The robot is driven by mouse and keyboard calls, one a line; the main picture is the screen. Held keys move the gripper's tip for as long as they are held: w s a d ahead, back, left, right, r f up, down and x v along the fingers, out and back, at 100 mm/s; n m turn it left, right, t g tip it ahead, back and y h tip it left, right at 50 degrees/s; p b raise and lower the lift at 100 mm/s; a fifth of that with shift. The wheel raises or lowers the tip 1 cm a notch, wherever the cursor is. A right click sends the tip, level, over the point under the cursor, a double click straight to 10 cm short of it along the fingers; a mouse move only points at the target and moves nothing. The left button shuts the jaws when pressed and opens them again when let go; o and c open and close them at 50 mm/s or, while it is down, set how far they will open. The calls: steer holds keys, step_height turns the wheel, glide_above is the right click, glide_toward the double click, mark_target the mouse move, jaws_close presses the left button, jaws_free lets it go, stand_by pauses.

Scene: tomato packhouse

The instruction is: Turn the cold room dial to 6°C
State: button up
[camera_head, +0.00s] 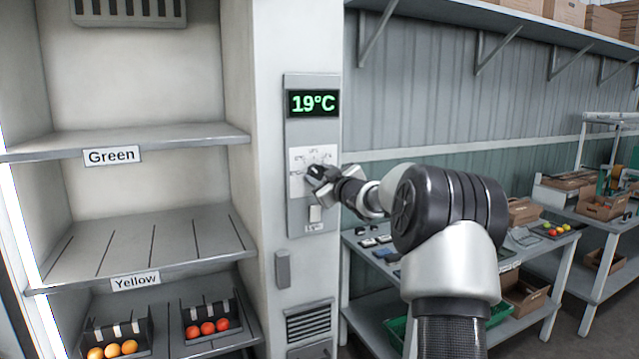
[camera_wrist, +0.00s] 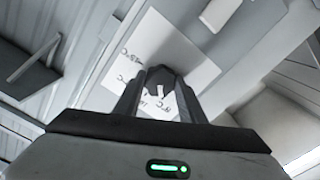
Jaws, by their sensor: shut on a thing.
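The cold room dial (camera_wrist: 160,80) is a dark knob on a white plate with temperature marks. The plate (camera_head: 297,183) sits on a grey control panel on the white pillar. The display (camera_head: 313,103) above it reads 19°C in green. My gripper (camera_head: 318,178) reaches in from the right and covers the dial in the head view. In the wrist view my gripper (camera_wrist: 158,92) has its two fingers on either side of the knob, shut on it. A white pointer mark shows on the knob. The plate's marks are partly hidden and too small to read surely.
A light switch-like tab (camera_head: 314,214) is just below the dial. Shelves labelled Green (camera_head: 112,156) and Yellow (camera_head: 135,281) stand at left, with tomatoes in trays lower down. A workbench (camera_head: 375,272) with small items is behind my arm at right.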

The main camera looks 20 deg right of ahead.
steer(key=n+b, duration=0.3)
steer(key=n, duration=0.2)
steer(key=shift+n, duration=0.3)
steer(key=shift+n+b, duration=1)
steer(key=shift+n, duration=0.8)
steer(key=shift+r, duration=0.1)
steer(key=o, duration=1)
steer(key=shift+o, duration=0.2)
